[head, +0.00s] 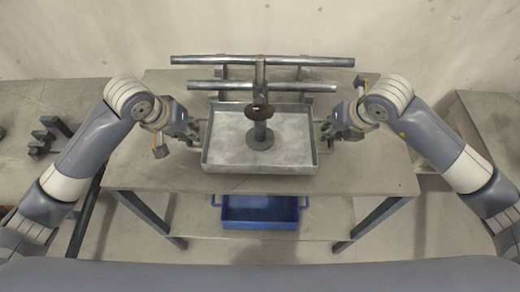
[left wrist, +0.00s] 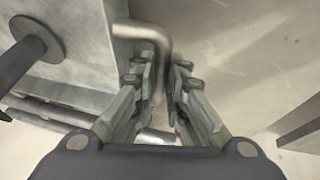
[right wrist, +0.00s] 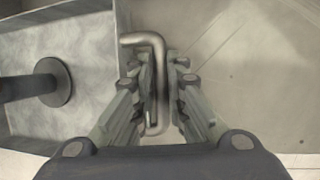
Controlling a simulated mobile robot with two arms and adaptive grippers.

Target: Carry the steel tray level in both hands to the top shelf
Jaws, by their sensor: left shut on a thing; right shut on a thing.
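The steel tray (head: 225,152) is in the middle of the head view, over the grey table, and looks about level. I cannot tell whether it touches the tabletop. A grey post on a round base (head: 262,138) stands upright inside it. My left gripper (head: 196,133) is shut on the tray's left handle, a bent rod (left wrist: 150,33) seen in the left wrist view. My right gripper (head: 328,131) is shut on the tray's right handle, a bent rod (right wrist: 138,38) in the right wrist view. The rods' lower parts are partly hidden between the fingers.
A rack with two horizontal steel bars (head: 262,61) stands just behind the tray. A blue tray (head: 260,213) sits low under the table (head: 365,178). Side tables stand left, with dark brackets (head: 52,135), and right (head: 490,120). The tabletop in front of the tray is clear.

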